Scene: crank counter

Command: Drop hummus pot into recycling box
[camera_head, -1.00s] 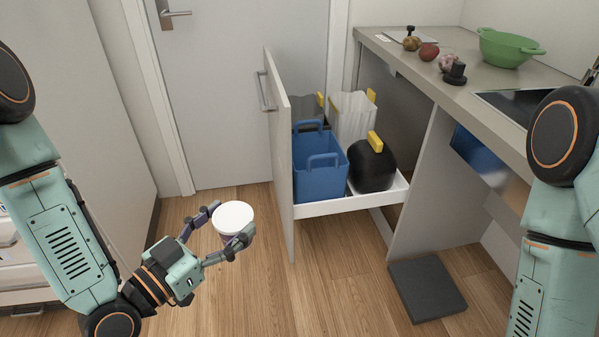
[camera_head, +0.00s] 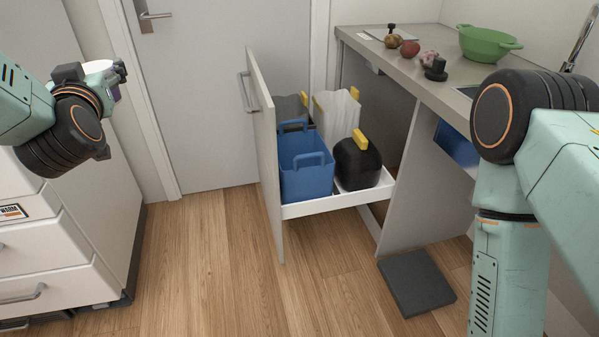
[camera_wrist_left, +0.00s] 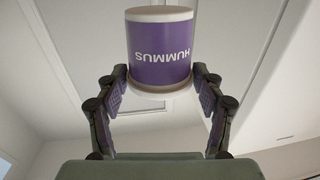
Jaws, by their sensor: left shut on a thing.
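The hummus pot (camera_wrist_left: 160,50) is purple and white and shows its label upside down in the left wrist view. My left gripper (camera_wrist_left: 160,88) is shut on it, one finger on each side. In the head view the pot's white top (camera_head: 98,67) shows at the upper left, largely hidden behind my left gripper (camera_head: 112,78). The pot is held high, left of the pull-out drawer. Which box is the recycling box I cannot tell for certain; a blue box (camera_head: 305,180) with handles stands in the drawer, its top open. My right gripper is out of view.
The white pull-out tray (camera_head: 330,207) also holds a black bin with a yellow handle (camera_head: 357,165), a pale bin (camera_head: 336,115) and a grey bin (camera_head: 289,107). The drawer front (camera_head: 264,150) stands between pot and boxes. A dark slab (camera_head: 416,282) lies on the floor.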

